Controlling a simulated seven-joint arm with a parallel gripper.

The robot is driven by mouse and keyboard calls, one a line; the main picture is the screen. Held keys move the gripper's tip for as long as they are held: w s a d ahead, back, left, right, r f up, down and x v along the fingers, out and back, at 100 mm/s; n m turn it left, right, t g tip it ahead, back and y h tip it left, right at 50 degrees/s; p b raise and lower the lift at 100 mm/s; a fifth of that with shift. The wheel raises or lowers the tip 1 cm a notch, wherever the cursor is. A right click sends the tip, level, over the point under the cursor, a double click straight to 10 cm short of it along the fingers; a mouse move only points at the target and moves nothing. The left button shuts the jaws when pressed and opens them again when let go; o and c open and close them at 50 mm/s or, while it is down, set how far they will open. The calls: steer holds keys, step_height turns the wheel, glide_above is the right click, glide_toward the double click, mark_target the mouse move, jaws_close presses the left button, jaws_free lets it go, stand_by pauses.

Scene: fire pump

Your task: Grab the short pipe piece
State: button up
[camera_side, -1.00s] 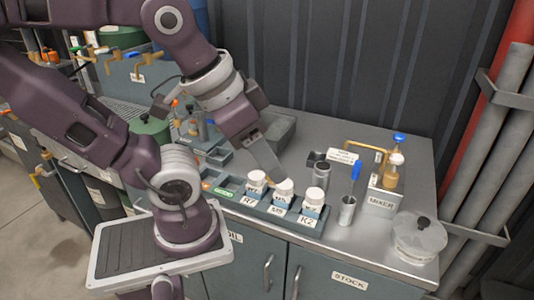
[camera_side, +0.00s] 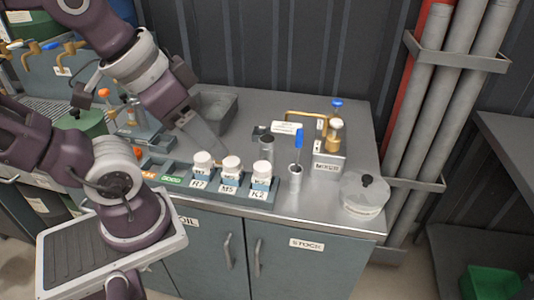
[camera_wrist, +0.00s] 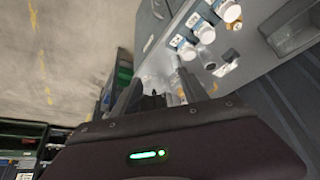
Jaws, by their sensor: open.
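I cannot pick out a loose short pipe piece for certain. A short grey upright cylinder (camera_side: 266,150) stands on the metal bench behind the labelled bottles, and I cannot tell whether it is a pipe or a cup.
A grey cup (camera_side: 295,180) with a blue-handled tool stands right of the bottle rack. The mixer block (camera_side: 329,160) and a lidded clear jar (camera_side: 364,196) are farther right. Long wall pipes (camera_side: 448,90) run up at the right. A grey tray (camera_side: 213,108) lies at the back.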

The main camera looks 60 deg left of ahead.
steer(key=shift+o, duration=1)
steer(key=w+a+r+n+g, duration=0.2)
steer(key=w+a+r+n, duration=0.3)
steer(key=w+r+n, duration=0.35)
steer(key=n+g, duration=0.4)
steer(key=n, duration=0.5)
glide_above(267, 157)
steer(key=w+a, duration=0.1)
steer(key=w, duration=0.1)
step_height(267, 157, down, 3)
steer(key=f, duration=2.1)
steer(key=a+f, duration=0.1)
steer(key=f, duration=1)
steer(key=shift+s, duration=0.35)
